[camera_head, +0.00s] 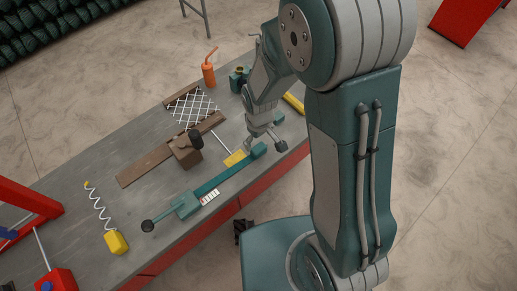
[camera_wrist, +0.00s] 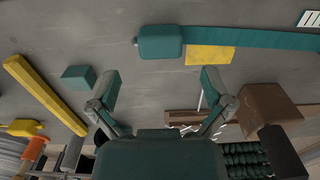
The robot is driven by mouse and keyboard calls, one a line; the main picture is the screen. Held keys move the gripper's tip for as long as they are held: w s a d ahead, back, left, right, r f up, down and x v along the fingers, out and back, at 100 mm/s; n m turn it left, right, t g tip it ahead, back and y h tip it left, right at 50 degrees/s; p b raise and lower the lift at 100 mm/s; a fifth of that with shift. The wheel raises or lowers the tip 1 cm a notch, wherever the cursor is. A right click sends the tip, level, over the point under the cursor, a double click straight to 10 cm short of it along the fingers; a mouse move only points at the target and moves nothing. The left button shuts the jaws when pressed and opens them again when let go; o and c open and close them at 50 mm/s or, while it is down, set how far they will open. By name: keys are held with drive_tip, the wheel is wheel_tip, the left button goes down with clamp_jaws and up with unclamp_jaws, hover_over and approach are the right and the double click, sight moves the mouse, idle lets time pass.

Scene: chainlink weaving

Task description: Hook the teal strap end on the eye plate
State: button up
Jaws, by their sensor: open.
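The teal strap (camera_head: 220,178) lies across the worktable from a teal ratchet-like body (camera_head: 185,205) to a block-shaped strap end (camera_head: 258,150). In the wrist view the strap end (camera_wrist: 160,42) lies just beyond my fingertips, with a small stub on its left side. A flat yellow plate (camera_head: 236,158) lies beside the strap and partly under it; it also shows in the wrist view (camera_wrist: 208,58). I cannot tell whether it is the eye plate, and no eye is clear. My gripper (camera_wrist: 161,80) is open and empty, apart from the strap end; it points down in the head view (camera_head: 257,140).
A brown block (camera_head: 186,152) with a black knob stands left of my gripper. A wire mesh (camera_head: 195,106) between brown bars, an orange bottle (camera_head: 209,74) and a yellow bar (camera_wrist: 45,92) are nearby. A small teal block (camera_wrist: 78,77) sits beside my left finger. The red-edged table front is close.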

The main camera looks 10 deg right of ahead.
sight(259, 148)
drive_tip(key=shift+w+a+f, duration=0.1)
drive_tip(key=shift+f, duration=2.7)
drive_tip(key=c, duration=1.1)
